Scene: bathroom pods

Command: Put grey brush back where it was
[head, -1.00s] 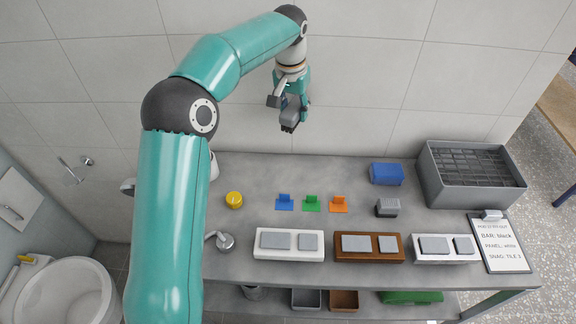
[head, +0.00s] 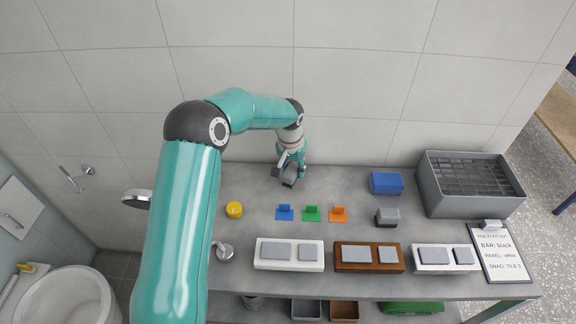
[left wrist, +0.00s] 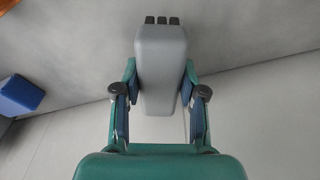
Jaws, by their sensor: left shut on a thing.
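My left gripper (head: 291,163) is low over the back of the grey bench (head: 335,178), near the tiled wall. It is shut on the grey brush (head: 289,176), a grey block with short black tufts at its end. In the left wrist view the brush (left wrist: 161,60) sits between the two fingers (left wrist: 160,98), tufts pointing away from the palm. I cannot tell whether the tufts touch the bench. My right gripper is not in view.
Blue, green and orange tags (head: 311,214) lie in front of the gripper. A yellow round item (head: 234,210) is to the left. A blue block (head: 386,183), a small grey block (head: 387,217) and a grey crate (head: 433,197) are to the right. Three block panels (head: 342,267) line the front.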

